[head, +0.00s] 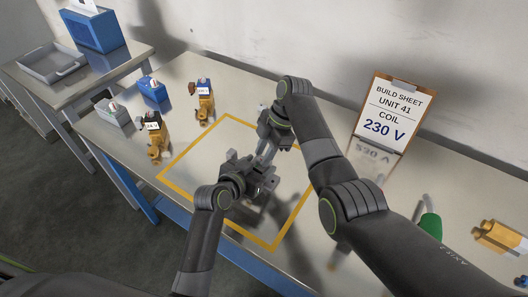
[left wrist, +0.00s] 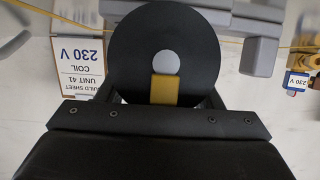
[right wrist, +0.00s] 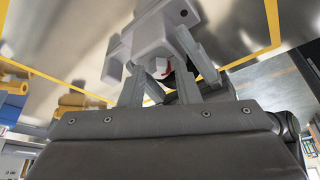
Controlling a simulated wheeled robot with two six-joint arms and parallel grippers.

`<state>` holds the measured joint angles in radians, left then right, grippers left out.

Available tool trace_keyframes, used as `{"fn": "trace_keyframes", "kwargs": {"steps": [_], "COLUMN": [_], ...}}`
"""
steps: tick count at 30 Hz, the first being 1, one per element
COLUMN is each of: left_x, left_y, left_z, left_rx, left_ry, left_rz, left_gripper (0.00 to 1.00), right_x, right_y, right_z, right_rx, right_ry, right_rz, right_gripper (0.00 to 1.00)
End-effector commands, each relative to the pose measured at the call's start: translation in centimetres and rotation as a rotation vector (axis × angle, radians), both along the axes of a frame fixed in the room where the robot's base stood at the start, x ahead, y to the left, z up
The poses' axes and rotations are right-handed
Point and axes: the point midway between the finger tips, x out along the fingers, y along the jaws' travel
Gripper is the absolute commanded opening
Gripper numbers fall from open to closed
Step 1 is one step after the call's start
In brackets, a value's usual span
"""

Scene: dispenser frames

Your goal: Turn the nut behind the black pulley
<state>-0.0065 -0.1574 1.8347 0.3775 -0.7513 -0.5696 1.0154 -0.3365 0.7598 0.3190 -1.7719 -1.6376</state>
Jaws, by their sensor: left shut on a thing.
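The black pulley (left wrist: 135,45) fills the middle of the left wrist view, a round disc with a grey centre and a brass block (left wrist: 164,90) in front of its lower half. My left gripper (head: 258,180) is over the marked area of the table in the head view. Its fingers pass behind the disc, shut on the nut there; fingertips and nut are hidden. My right gripper (head: 266,148) is just beyond the left one. Its fingers stand apart in the right wrist view, beside a light grey part (right wrist: 150,45); nothing is clearly held.
A yellow outline (head: 190,143) surrounds the work area. Brass units (head: 157,140) and a blue box (head: 152,90) stand at the left. A build sheet (head: 390,115) reading 230 V stands at the back.

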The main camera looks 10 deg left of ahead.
Motion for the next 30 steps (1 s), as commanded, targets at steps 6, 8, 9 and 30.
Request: {"fn": "trace_keyframes", "kwargs": {"steps": [6, 8, 9, 30], "left_x": [-0.04, -0.04, -0.04, -0.03], "left_y": [-0.04, -0.04, -0.04, -0.03], "left_z": [-0.11, -0.11, -0.11, -0.12], "left_rx": [-0.001, -0.001, -0.001, -0.001], "left_ry": [0.004, 0.004, 0.004, 0.004], "left_rz": [-0.001, -0.001, -0.001, 0.000], "left_gripper": [0.14, 0.14, 0.14, 0.14], "right_x": [-0.08, -0.08, -0.09, -0.35], "right_y": [0.10, 0.10, 0.10, 0.06], "right_z": [-0.37, -0.36, -0.35, -0.35], "right_rx": [-0.001, 0.000, 0.000, 0.002], "right_ry": [-0.001, 0.000, 0.000, 0.000], "right_rz": [0.000, 0.000, 0.000, -0.222], "right_gripper": [0.29, 0.29, 0.29, 0.00]}}
